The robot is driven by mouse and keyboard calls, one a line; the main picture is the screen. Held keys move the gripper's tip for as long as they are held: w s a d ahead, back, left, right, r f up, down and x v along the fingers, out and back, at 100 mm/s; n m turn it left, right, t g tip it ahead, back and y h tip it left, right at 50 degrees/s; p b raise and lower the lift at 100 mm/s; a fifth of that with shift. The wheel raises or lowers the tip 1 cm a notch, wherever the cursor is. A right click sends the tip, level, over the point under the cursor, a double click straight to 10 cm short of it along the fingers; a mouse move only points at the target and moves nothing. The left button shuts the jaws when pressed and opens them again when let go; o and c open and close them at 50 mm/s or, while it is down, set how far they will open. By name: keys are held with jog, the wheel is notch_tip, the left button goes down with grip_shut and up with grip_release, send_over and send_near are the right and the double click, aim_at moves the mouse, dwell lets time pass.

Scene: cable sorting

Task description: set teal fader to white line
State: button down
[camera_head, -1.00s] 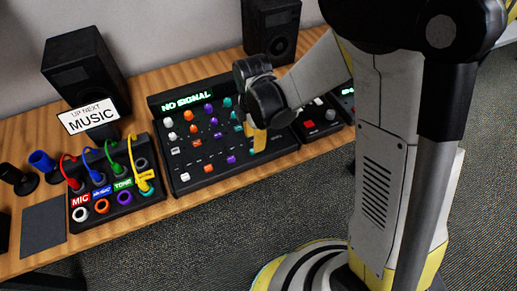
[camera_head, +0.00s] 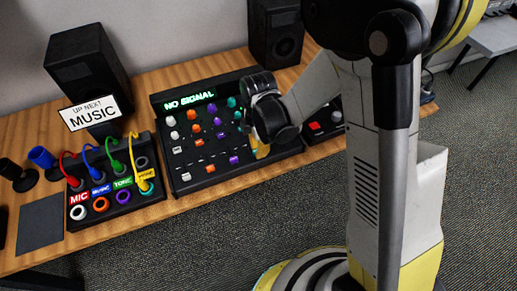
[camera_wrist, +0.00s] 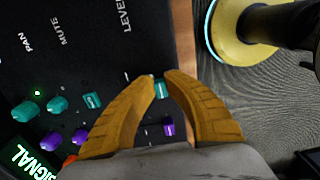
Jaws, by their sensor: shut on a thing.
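The teal fader (camera_wrist: 161,91) shows in the wrist view as a small teal cap in the teal row of the black mixer, near its front edge. My gripper (camera_wrist: 163,80) has its yellow fingers on both sides of this cap and is shut on it. In the head view my gripper (camera_head: 262,151) is low over the mixer's right front part and hides the fader. A short white mark (camera_wrist: 127,76) lies near the LEVEL lettering in the wrist view. I cannot tell whether it is the white line, or how the fader lines up with it.
The purple fader (camera_wrist: 168,128) sits beside the teal one. Teal knobs (camera_wrist: 57,104) and a teal button (camera_wrist: 92,100) stand in the same row. The mixer (camera_head: 213,178) reads NO SIGNAL. A patch box (camera_head: 117,197) with coloured cables stands left, and a smaller device (camera_head: 318,127) right.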

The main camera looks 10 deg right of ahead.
jog(key=w, duration=0.2)
jog(key=w+a, duration=0.1)
jog(key=w, duration=0.1)
jog(key=shift+w+a, duration=0.15)
jog(key=shift+w, duration=0.1)
jog(key=c, duration=1.4)
grip_release()
notch_tip(320, 180, up, 12)
